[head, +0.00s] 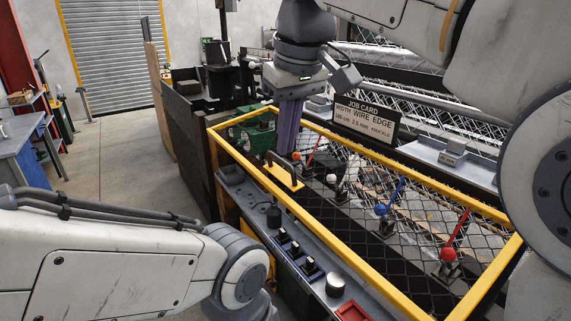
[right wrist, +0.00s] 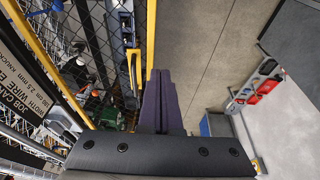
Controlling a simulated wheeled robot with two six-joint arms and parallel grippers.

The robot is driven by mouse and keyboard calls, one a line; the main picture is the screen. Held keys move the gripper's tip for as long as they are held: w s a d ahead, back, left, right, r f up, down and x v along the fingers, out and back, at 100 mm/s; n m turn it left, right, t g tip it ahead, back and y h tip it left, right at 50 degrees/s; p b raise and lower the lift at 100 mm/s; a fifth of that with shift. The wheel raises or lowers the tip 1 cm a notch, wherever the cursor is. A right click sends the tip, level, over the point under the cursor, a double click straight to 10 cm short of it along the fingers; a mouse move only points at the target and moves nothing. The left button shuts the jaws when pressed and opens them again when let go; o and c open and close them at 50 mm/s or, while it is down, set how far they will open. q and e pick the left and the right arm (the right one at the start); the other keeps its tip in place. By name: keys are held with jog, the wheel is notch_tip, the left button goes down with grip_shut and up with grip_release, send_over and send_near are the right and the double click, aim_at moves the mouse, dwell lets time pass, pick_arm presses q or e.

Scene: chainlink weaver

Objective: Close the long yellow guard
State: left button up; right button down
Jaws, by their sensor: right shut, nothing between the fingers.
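The long yellow guard (head: 350,262) is a yellow frame with dark wire mesh, stretching over the machine bed from the far left to the near right. I cannot tell if there is a gap under it. Its yellow and black handle (head: 283,172) is on the near long edge, towards the far end; it also shows in the right wrist view (right wrist: 138,72). My right gripper (head: 287,150) points down with purple fingers shut and empty, just beyond the handle and apart from it. In the right wrist view its fingers (right wrist: 160,80) lie beside the handle. My left gripper is out of view.
Levers with orange, white, blue (head: 381,209) and red (head: 448,254) knobs show through the mesh. A job card sign (head: 366,120) stands behind the guard. A control ledge (head: 262,222) with switches runs along the front. Floor (head: 115,145) at left is clear.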

jog(key=shift+w+d+x, duration=0.1)
jog(key=shift+d+x, duration=0.05)
jog(key=shift+x, duration=1.85)
jog(key=shift+w+d+x, duration=0.15)
jog(key=shift+x, duration=1.85)
jog(key=shift+w+d+x, duration=0.1)
jog(key=shift+x, duration=1.9)
